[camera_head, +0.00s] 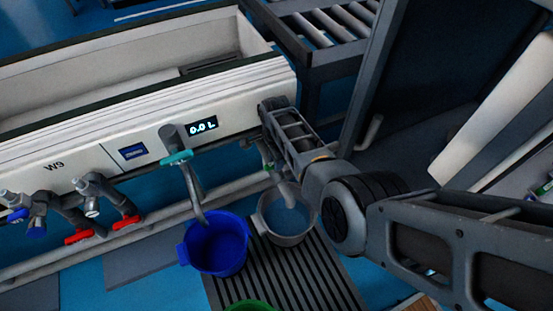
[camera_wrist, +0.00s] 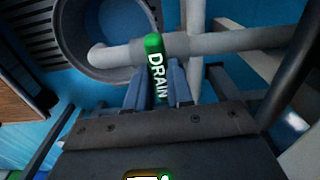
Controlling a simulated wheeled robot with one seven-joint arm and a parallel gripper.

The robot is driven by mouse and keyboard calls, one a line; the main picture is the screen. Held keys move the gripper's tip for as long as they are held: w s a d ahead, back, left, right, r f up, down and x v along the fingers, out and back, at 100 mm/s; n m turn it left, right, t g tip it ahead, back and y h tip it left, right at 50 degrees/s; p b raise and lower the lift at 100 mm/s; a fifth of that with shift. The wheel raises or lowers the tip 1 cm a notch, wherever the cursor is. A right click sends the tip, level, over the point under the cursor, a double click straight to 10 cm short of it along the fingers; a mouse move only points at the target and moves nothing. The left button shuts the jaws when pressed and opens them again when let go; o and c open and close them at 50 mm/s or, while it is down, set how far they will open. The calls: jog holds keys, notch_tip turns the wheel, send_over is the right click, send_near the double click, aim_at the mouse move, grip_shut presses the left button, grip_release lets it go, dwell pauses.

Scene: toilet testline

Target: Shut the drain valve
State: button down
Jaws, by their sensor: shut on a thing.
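The drain valve's green handle (camera_wrist: 156,70), marked DRAIN, sits between the two fingers of my gripper (camera_wrist: 158,88) in the wrist view. The fingers are shut on it from both sides. The handle stands across a light grey pipe (camera_wrist: 220,42). In the head view my gripper (camera_head: 272,150) is at the right end of the white trough, with its fingertips mostly hidden. A small green bit of the handle (camera_head: 268,166) shows there. The valve's spout points down into a grey bucket (camera_head: 282,236), which has bluish water in it.
A blue bucket (camera_head: 216,243) stands left of the grey one under a teal-handled tap (camera_head: 177,157). Both are over a slatted grate (camera_head: 300,277). Red-handled valves (camera_head: 80,236) line the trough's left. A display (camera_head: 202,128) reads 0.0 L. A green bucket edge (camera_head: 250,305) is in front.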

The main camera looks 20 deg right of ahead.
jog(key=shift+m, duration=0.3)
dwell(0.4)
jog(key=c, duration=1)
grip_release()
notch_tip(320, 180, up, 8)
jog(key=p, duration=0.4)
jog(key=shift+f, duration=0.1)
